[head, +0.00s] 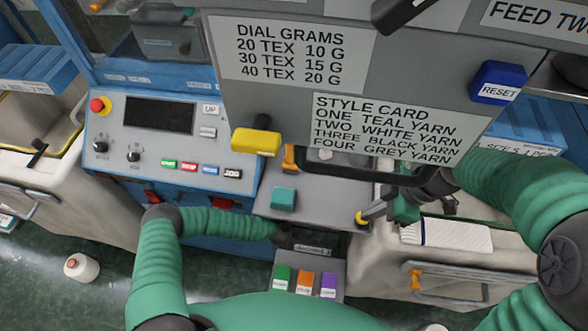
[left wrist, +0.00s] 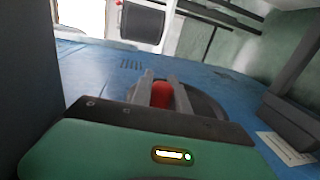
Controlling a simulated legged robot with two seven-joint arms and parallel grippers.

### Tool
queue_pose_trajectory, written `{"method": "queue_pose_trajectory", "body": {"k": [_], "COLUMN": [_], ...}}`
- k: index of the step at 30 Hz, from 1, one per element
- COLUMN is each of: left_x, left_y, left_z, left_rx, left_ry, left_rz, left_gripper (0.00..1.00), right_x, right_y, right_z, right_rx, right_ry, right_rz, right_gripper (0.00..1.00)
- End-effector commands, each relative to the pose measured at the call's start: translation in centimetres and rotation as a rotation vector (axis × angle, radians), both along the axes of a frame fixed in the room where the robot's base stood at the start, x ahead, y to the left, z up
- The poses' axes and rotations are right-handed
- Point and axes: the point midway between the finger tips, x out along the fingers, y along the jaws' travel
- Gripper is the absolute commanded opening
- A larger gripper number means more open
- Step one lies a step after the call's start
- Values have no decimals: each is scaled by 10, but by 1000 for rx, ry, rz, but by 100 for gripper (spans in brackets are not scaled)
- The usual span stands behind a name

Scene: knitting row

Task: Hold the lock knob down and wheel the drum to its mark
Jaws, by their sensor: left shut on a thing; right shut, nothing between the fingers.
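A small yellow knob (head: 361,219) sits at the front right of the grey ledge (head: 325,222). My right gripper (head: 373,212) is shut and empty, its tips at the yellow knob; the exact contact is too small to tell. My left arm reaches under the ledge in the head view, and its gripper is hidden there. In the left wrist view my left gripper (left wrist: 161,84) is shut on a red knob (left wrist: 161,96). A dark round disc (left wrist: 208,106), perhaps the drum, lies behind the fingers. No drum mark is discernible.
A hanging sign panel (head: 400,95) with a black bar (head: 370,178) stands above the ledge. A teal block (head: 283,198) sits on the ledge. Green, orange and purple labelled blocks (head: 304,280) stand below. A control panel (head: 165,135) is at left. A yarn cone (head: 81,267) stands on the floor.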

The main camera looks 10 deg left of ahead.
Motion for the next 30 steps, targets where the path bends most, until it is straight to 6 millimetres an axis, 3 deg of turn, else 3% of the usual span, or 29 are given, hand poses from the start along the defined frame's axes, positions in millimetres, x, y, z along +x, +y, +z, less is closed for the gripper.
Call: {"method": "queue_pose_trajectory", "body": {"k": [30], "left_x": [-2], "left_y": [1], "left_z": [-5], "left_rx": [5], "left_ry": [-34], "left_rz": [3], "left_gripper": [0], "right_x": [0], "right_y": [-1], "right_z": [-2], "right_rx": [-3], "right_ry": [-1], "right_rz": [-2], "right_gripper": [0]}}
